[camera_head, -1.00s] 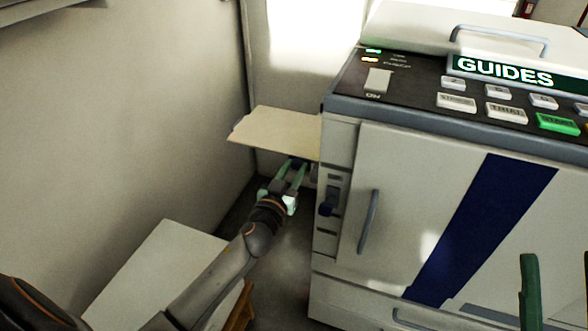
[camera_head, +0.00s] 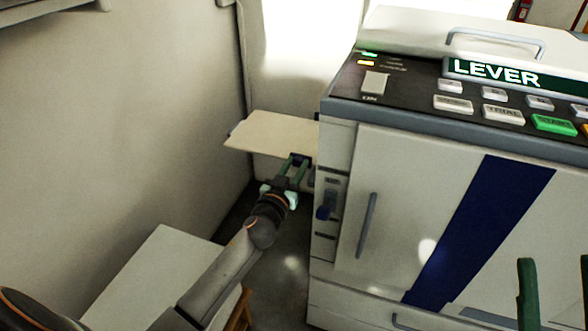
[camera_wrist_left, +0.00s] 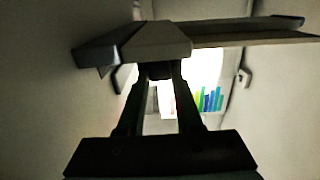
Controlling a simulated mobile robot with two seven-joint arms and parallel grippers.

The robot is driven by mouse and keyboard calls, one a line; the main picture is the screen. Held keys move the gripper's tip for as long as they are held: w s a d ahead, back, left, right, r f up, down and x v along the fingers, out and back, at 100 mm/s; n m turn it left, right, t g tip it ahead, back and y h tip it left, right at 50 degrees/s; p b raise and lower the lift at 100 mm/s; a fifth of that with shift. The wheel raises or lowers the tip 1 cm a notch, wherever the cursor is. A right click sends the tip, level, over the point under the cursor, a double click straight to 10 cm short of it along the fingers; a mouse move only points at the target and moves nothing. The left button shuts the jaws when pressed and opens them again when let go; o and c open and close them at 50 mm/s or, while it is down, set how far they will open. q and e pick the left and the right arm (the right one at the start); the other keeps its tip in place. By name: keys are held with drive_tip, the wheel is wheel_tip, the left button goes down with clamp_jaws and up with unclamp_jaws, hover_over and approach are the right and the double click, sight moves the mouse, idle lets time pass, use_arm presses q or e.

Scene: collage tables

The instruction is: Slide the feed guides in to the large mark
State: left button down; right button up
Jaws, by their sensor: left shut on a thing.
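The beige feed tray (camera_head: 265,133) sticks out of the left side of the printer (camera_head: 425,190). My left gripper (camera_head: 298,163) is at the tray's near edge, its fingers shut on a small dark guide knob (camera_wrist_left: 160,70) under the tray. The wrist view shows a grey bar (camera_wrist_left: 150,42), apparently a feed guide, above the fingertips (camera_wrist_left: 160,80) and another long dark-ended bar (camera_wrist_left: 265,27) to the right. The large mark cannot be made out. My right gripper (camera_head: 556,285) shows as two green fingers apart, with nothing seen between them.
The printer's panel display (camera_head: 497,73) reads LEVER. A blue lever (camera_head: 325,208) is on the printer's side, right of my left gripper. A pale tabletop (camera_head: 150,275) lies at lower left, and a wall stands close on the left. Floor shows between table and printer.

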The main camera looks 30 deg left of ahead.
use_arm(q)
drive_tip(key=c, duration=0.6)
unclamp_jaws()
drive_tip(key=shift+o, duration=0.2)
drive_tip(key=shift+s, duration=0.15)
drive_tip(key=s+d+p, duration=0.1)
drive_tip(key=s, duration=1.1)
drive_tip(key=shift+d, duration=0.2)
drive_tip(key=shift+s, duration=0.15)
